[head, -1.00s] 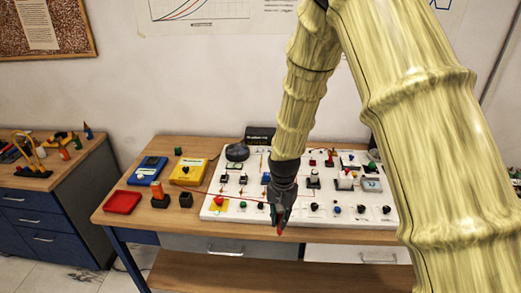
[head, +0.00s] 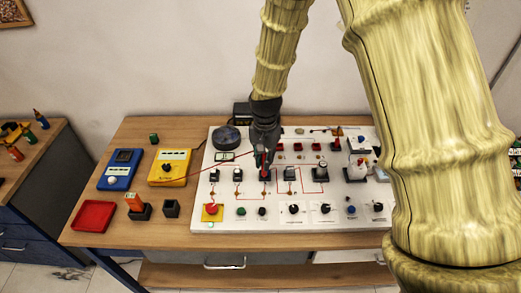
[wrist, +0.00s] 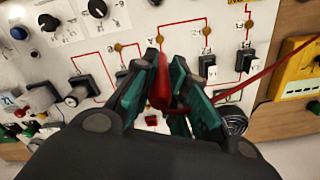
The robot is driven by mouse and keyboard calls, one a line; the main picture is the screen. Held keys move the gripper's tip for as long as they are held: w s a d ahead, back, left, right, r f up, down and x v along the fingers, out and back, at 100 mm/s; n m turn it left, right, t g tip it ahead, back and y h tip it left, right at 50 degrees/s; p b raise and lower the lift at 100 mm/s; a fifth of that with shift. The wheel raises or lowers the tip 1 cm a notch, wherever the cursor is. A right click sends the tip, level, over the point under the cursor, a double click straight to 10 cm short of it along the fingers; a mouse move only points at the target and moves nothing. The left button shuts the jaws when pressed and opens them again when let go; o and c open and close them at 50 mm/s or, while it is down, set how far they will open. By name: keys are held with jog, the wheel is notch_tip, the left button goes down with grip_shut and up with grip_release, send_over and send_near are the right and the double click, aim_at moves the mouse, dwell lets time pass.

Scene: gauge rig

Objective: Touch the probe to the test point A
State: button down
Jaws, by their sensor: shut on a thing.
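My gripper (head: 264,152) is over the white panel (head: 215,190), shut on the red probe (head: 264,160). In the wrist view the red probe (wrist: 159,84) stands between the teal fingers (wrist: 160,95), its upper end hidden by them. A red lead runs from it to the yellow meter (head: 169,167). The panel has several brass test points in a row, such as these (wrist: 159,39) (wrist: 207,31); their labels are too small to read, so I cannot tell which is A. I cannot tell whether the probe tip touches the panel.
The panel carries switches, knobs and a red button on a yellow plate (head: 212,212). A dark round thing (head: 227,138) stands at its back left. Left of it are a blue meter (head: 120,169), a red tray (head: 94,216), an orange piece in a black holder (head: 137,206) and an empty-looking black holder (head: 171,208).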

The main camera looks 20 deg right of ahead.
aim_at(265, 175)
jog(key=shift+s+a, duration=0.15)
jog(key=shift+s, duration=0.05)
jog(key=shift+w+f, duration=0.1)
jog(key=shift+f, duration=0.25)
jog(key=f+b, duration=0.2)
jog(key=f, duration=0.2)
jog(key=shift+s, duration=0.2)
jog(key=shift+s+f+b, duration=0.15)
jog(key=shift+f+b, duration=0.2)
jog(key=shift+f, duration=0.9)
jog(key=shift+f, duration=0.1)
